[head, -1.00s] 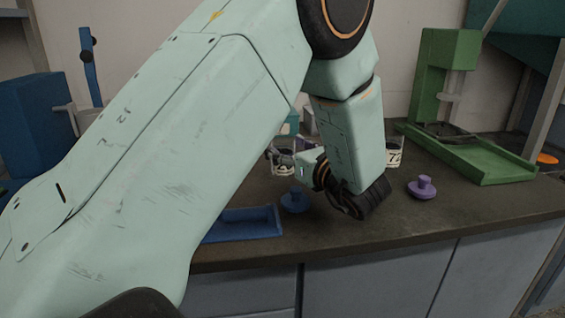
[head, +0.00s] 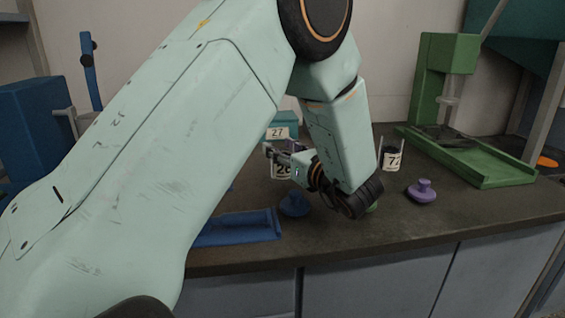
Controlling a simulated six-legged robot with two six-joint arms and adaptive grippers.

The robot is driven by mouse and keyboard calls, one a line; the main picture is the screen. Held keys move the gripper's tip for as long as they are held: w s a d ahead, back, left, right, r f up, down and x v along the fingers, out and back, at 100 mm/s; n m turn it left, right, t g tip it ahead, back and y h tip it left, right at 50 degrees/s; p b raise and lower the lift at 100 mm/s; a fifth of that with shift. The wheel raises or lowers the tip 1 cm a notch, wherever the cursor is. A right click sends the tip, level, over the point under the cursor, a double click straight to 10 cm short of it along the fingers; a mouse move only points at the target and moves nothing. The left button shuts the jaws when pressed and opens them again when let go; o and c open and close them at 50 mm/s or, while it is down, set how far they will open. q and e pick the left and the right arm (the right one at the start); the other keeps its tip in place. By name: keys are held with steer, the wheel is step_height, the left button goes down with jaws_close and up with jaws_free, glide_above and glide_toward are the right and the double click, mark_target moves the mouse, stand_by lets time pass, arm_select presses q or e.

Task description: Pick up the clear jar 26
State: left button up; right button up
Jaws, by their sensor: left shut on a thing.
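The clear jar 26 (head: 281,172) stands around the middle of the counter, with its numbered label partly covered by my gripper. My left gripper (head: 277,152) reaches in from the right and is shut on the jar near its upper part. The jar's base is hard to make out, so I cannot tell if it touches the counter. My right gripper is not in view.
Jar 27 (head: 277,133) is close behind, and jar 72 (head: 392,160) stands to the right. Blue (head: 294,205) and purple (head: 421,191) knobbed lids, a blue tray (head: 240,229) and a green stand (head: 476,165) are nearby. The front-right counter is clear.

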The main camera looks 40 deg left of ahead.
arm_select(q)
steer(key=c, duration=0.3)
steer(key=shift+r, duration=0.1)
step_height(320, 180, up, 9)
steer(key=p, duration=0.3)
steer(key=shift+f+p, duration=2.7)
steer(key=shift+f, duration=0.35)
